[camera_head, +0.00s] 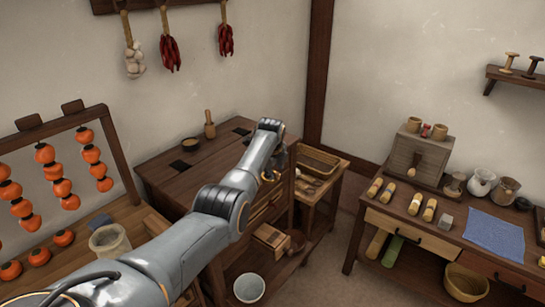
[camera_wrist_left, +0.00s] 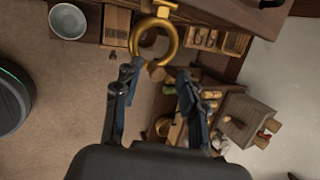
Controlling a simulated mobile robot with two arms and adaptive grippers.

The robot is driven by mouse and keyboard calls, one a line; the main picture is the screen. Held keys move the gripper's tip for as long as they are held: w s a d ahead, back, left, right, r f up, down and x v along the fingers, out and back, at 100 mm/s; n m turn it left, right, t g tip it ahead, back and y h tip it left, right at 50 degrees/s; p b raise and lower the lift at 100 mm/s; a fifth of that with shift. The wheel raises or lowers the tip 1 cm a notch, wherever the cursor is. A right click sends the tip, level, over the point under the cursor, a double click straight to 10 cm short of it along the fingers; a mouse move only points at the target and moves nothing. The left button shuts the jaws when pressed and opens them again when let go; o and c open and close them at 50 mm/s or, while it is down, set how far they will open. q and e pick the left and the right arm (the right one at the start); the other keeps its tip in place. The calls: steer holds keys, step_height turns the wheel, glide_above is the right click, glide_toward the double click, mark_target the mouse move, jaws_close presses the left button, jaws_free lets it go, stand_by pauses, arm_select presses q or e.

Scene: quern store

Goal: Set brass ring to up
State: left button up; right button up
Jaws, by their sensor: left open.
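The brass ring (camera_wrist_left: 174,44) hangs from a brass mount on the front of a dark wooden cabinet (camera_head: 185,155). It also shows in the head view (camera_head: 268,178), small and partly covered by my left arm. My left gripper (camera_wrist_left: 160,70) is open and empty, its two dark fingers spread. In the left wrist view its fingertips lie just below the ring's lower edge. The ring is not between the fingers, and I cannot tell the exact gap in depth. In the head view my left gripper (camera_head: 279,160) is mostly hidden behind its own wrist. My right gripper is not in view.
A white bowl (camera_head: 249,288) and a wooden box (camera_head: 272,237) sit low by the cabinet. A small stand with a basket (camera_head: 318,159) is close on the right. Further right is a workbench (camera_head: 400,234). A rack of orange fruit (camera_head: 110,140) stands left.

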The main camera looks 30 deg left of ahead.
arm_select(q)
steer(key=v, duration=1)
steer(key=shift+s+r, duration=0.2)
steer(key=shift+r, duration=0.1)
steer(key=shift+a, duration=0.15)
